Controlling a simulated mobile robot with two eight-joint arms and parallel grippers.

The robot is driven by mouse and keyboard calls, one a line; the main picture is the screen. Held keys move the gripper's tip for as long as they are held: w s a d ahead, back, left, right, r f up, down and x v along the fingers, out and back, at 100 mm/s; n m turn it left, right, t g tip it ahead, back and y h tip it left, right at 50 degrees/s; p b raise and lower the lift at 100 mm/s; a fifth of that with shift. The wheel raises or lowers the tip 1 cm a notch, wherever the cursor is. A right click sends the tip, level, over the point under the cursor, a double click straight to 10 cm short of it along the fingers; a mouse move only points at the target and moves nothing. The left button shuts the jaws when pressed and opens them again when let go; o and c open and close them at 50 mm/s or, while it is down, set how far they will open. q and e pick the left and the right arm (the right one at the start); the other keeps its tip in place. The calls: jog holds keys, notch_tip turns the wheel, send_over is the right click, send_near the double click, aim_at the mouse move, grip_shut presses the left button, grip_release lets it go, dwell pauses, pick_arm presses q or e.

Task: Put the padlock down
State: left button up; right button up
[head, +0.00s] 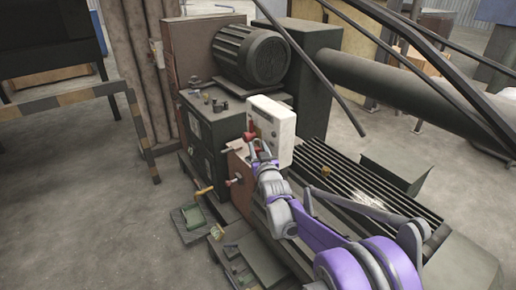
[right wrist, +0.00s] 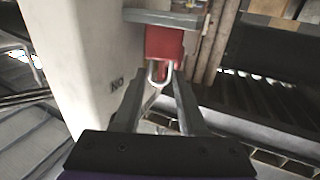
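A red padlock (head: 248,137) shows in the head view at the left edge of a white control box. In the right wrist view the padlock's red body (right wrist: 165,42) is just beyond my fingertips, with its silver shackle towards me. My right gripper (right wrist: 160,78) has a finger on each side of the shackle and appears shut on it. In the head view my right gripper (head: 262,154) is in front of the white box, partly hidden by its own wrist. My left gripper is in neither view.
The white box (head: 272,128) stands close beside my right gripper, on a dark machine with a motor (head: 251,54). A slatted bed (head: 335,170) lies to the right. Small parts lie on the machine's top (head: 208,100). Open floor (head: 80,190) is at left.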

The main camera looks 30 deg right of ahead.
jog(key=shift+o, duration=0.7)
jog(key=shift+r, duration=0.25)
jog(key=v, duration=1.2)
jog(key=s+a+f+n+g+y, duration=0.2)
jog(key=s+a+f+g+y, duration=0.3)
jog(key=s+a+f, duration=0.6)
jog(key=s+a+f+g, duration=0.3)
jog(key=s, duration=0.5)
jog(key=s+a+f+n+g, duration=0.1)
jog(key=s+a+f+g, duration=0.2)
jog(key=s, duration=0.6)
jog(key=shift+f+n+g+y+b, duration=0.3)
jog(key=shift+g+b, duration=0.05)
jog(key=shift+g, duration=0.15)
jog(key=shift+a, duration=0.2)
